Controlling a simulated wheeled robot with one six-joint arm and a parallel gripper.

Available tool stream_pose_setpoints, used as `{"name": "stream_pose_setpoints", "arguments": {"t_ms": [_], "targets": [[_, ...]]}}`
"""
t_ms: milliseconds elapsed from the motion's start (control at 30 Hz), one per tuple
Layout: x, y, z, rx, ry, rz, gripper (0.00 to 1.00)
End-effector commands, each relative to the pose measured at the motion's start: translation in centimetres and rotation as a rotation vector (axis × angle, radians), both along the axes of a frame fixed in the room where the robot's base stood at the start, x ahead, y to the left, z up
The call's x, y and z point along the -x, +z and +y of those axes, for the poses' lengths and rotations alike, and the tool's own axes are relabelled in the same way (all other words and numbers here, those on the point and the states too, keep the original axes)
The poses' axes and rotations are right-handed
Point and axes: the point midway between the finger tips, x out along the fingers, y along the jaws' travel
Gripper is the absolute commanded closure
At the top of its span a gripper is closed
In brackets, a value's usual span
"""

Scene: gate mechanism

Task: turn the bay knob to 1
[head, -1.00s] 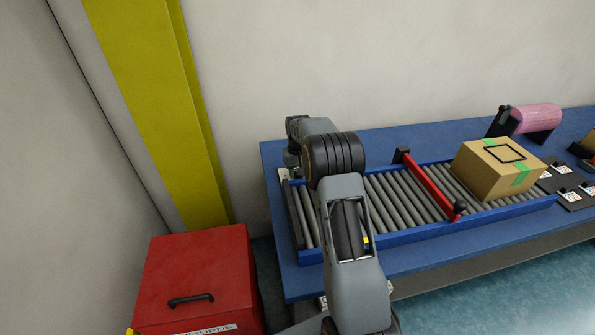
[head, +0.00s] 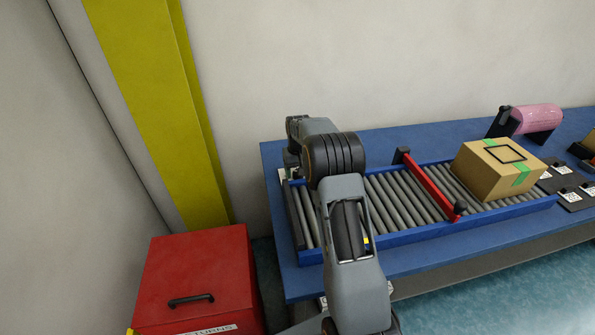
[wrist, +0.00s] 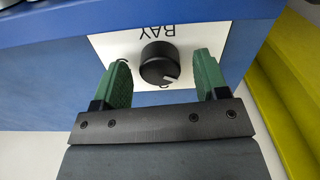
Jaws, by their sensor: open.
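The bay knob (wrist: 160,64) is a round black knob with a light pointer mark at its lower right, in the wrist view. It sits on a white plate (wrist: 199,36) marked "BAY", which appears upside down. My gripper (wrist: 162,78) is open, with one green finger on each side of the knob and a gap visible on both sides. Most of the plate's other markings are hidden or too small to read. In the head view my arm hides the knob and the gripper.
A blue table (head: 280,265) carries a roller conveyor (head: 395,205) with a red gate bar (head: 431,183) across it. A cardboard box (head: 485,175) sits beyond the bar. A red bin (head: 200,265) stands left of the table, near a yellow post (head: 160,110).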

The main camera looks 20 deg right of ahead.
Motion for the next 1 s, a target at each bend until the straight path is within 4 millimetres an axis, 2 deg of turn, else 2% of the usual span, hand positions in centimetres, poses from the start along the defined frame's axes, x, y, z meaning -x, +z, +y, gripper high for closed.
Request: {"name": "stream_pose_setpoints", "arguments": {"t_ms": [167,600,800,1000], "targets": [[-0.1,2.0,0.0,0.002,0.0,-0.005,0.33],[-0.1,10.6,0.0,0.002,0.0,-0.005,0.33],[-0.1,12.9,0.0,0.0,0.0,-0.004,0.33],[-0.1,13.7,0.0,0.0,0.0,-0.002,0.33]]}}
